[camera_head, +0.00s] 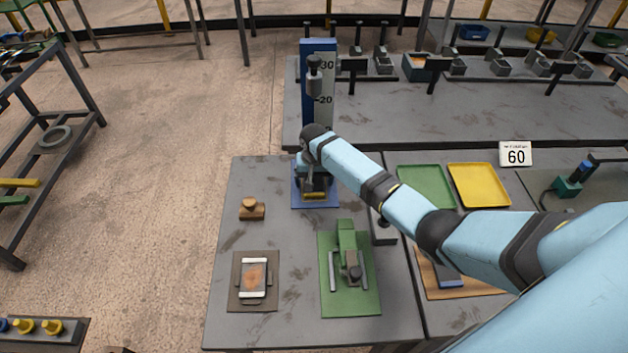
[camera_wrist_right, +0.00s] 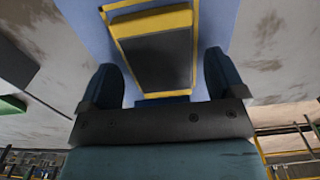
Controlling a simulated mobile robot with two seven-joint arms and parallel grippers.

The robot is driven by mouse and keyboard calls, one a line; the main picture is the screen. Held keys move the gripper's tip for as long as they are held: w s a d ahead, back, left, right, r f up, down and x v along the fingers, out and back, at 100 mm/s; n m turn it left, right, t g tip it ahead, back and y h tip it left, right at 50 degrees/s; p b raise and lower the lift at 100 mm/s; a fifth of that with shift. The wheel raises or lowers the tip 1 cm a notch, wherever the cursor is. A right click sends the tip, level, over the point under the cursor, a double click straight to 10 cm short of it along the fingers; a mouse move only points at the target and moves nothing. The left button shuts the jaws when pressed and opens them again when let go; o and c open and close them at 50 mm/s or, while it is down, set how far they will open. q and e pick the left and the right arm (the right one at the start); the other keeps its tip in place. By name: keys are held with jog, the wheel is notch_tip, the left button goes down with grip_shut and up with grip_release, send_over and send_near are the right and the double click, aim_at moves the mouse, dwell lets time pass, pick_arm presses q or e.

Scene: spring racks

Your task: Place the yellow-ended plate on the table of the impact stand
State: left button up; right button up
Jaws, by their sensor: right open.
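The impact stand (camera_head: 318,118) is a blue column with a 20 and 30 scale, a dark striker and a blue base (camera_head: 301,202). The yellow-ended plate (camera_head: 315,194) lies low over that base in the head view, partly hidden by my right gripper (camera_head: 309,172). In the right wrist view the plate (camera_wrist_right: 160,58) is dark grey with yellow edges, against blue. My right gripper (camera_wrist_right: 160,80) is open, its fingers on either side of the plate's near part with gaps visible. Whether the plate rests on the stand's table is hard to tell. My left gripper is out of view.
A green clamp fixture (camera_head: 330,303), a brown board (camera_head: 240,300) with a white-ended plate, and a wooden block (camera_head: 250,210) are on the near table. Green (camera_head: 424,184) and yellow (camera_head: 478,184) trays lie right of my arm. Bare tabletop lies left of the stand.

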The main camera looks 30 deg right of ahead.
notch_tip(320, 180, up, 7)
jog(key=shift+r, duration=0.1)
dwell(0.7)
